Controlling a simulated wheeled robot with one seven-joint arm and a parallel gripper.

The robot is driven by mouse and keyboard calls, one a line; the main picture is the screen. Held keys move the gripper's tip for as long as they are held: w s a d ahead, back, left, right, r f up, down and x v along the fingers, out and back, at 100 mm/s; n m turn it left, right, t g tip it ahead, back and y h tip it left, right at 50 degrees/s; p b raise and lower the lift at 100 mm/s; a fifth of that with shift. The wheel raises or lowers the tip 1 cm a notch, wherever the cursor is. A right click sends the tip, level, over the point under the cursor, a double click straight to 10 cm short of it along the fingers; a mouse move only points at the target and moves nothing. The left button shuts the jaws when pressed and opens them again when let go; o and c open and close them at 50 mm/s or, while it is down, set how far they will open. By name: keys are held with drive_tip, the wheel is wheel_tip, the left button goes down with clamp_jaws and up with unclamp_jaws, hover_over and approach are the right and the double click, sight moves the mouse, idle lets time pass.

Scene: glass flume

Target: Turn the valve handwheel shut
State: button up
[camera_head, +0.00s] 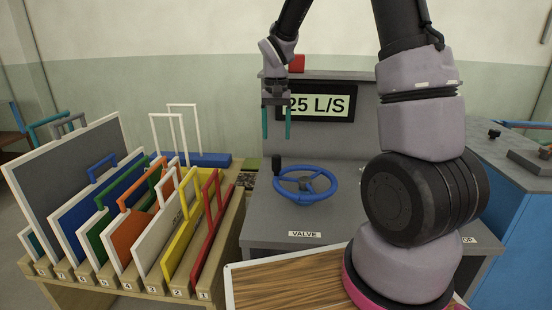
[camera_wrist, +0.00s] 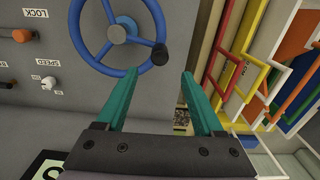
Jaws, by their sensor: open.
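The blue valve handwheel (camera_head: 305,185) lies on the grey console top (camera_head: 262,228), behind a label reading VALVE (camera_head: 304,234). It has spokes, a grey hub and a black knob (camera_head: 277,164) standing on its rim at the left. My gripper (camera_head: 276,136) is above and behind the wheel, its two teal fingers pointing down, apart and empty. In the wrist view the handwheel (camera_wrist: 93,42) is at the top, partly cut off, and the black knob (camera_wrist: 159,54) shows between and beyond the fingertips (camera_wrist: 172,75). The fingers do not appear to touch the wheel or knob.
A wooden rack (camera_head: 215,262) of numbered coloured panels with upright handles stands left of the console. A display (camera_head: 316,103) reading 25 L/S is behind the wheel. A wooden board (camera_head: 290,282) is in front. In the wrist view, an orange knob (camera_wrist: 22,35) sits beside LOCK.

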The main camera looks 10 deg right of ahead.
sight(276, 156)
wheel_tip(276, 156, down, 10)
drive_tip(key=shift+r, duration=0.2)
clamp_jaws()
idle(1.5)
